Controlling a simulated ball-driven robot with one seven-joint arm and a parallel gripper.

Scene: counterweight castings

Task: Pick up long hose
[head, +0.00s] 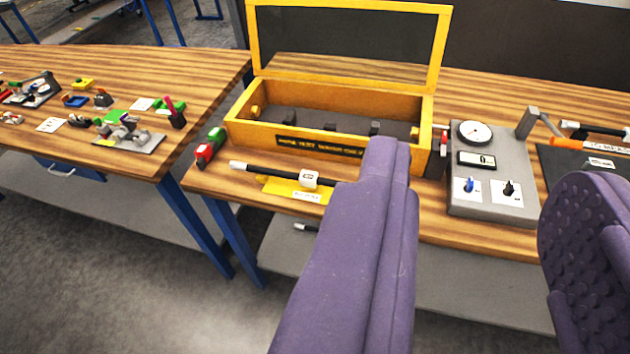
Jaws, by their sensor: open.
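A black hose (272,172) with a white tip and a white tag lies along the front edge of the wooden bench, before the yellow box. Its right end is hidden behind my left finger. A yellow card (282,188) with a white label is just in front of it. My gripper (488,165) is open, with its two purple fingers wide apart and nothing seen between them but the bench and a grey gauge box. The left finger overlaps the hose in the picture; I cannot tell how far above it the finger is.
The open yellow box (245,125) stands behind the hose. The grey gauge box (488,200) stands at the right. Red and green blocks (208,147) sit left of the hose. Another bench (190,85) at left holds small parts. A white-tipped item (303,227) shows below the bench top.

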